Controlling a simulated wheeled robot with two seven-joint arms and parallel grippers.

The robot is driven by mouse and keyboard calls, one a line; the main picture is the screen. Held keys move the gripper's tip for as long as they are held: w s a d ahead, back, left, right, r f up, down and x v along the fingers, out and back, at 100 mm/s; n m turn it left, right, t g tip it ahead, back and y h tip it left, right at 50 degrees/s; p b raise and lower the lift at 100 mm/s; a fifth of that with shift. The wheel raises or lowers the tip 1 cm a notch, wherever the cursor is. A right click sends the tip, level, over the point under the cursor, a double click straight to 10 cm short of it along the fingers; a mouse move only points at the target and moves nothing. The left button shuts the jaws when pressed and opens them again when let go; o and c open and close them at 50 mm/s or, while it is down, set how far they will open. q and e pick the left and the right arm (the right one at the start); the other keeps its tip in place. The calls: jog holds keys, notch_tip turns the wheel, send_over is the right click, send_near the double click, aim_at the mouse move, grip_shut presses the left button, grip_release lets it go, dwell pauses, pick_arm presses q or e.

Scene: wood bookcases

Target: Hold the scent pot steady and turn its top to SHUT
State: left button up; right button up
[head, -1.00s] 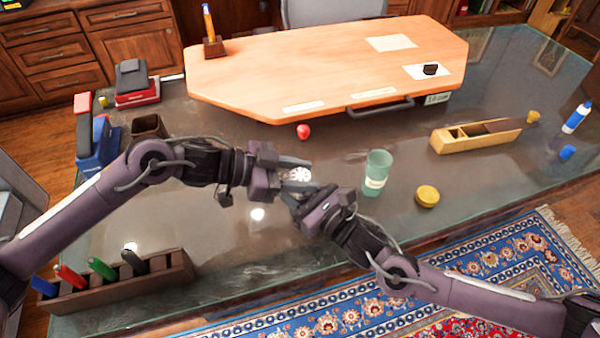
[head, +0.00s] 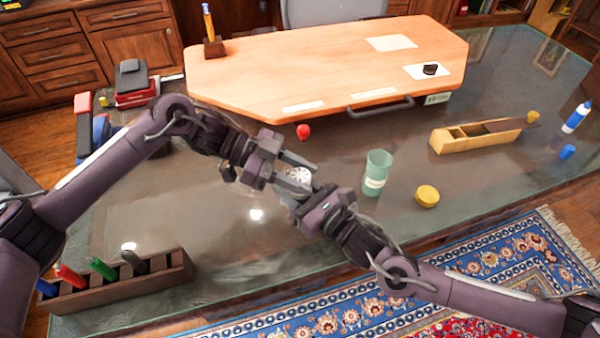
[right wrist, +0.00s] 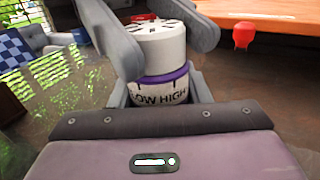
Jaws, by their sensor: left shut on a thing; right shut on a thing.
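The scent pot (right wrist: 162,90) stands out in the right wrist view. It has a white slotted top (right wrist: 160,42), a purple ring and a pale lower body with the words LOW and HIGH facing the camera. SHUT cannot be seen. My left gripper (head: 308,178) is shut on the top, one finger on each side. My right gripper (head: 302,194) is shut on the lower body from the front right. In the head view the fingers hide most of the pot, and only the white top (head: 299,175) shows.
A green cup (head: 376,174) and a yellow lid (head: 427,196) stand right of my right gripper. A red knob-like thing (head: 303,131) is behind the pot. A pen rack (head: 120,287) is at front left, a wooden plane (head: 475,136) at right. The glass top at left centre is clear.

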pick_arm(q)
jog(key=shift+f+m+g+y, duration=0.1)
jog(key=shift+m+g+y, duration=0.6)
jog(key=shift+m+g, duration=0.85)
jog(key=shift+g, duration=0.25)
jog(key=o, duration=1)
jog(key=shift+a, duration=0.1)
jog(key=v, duration=1.2)
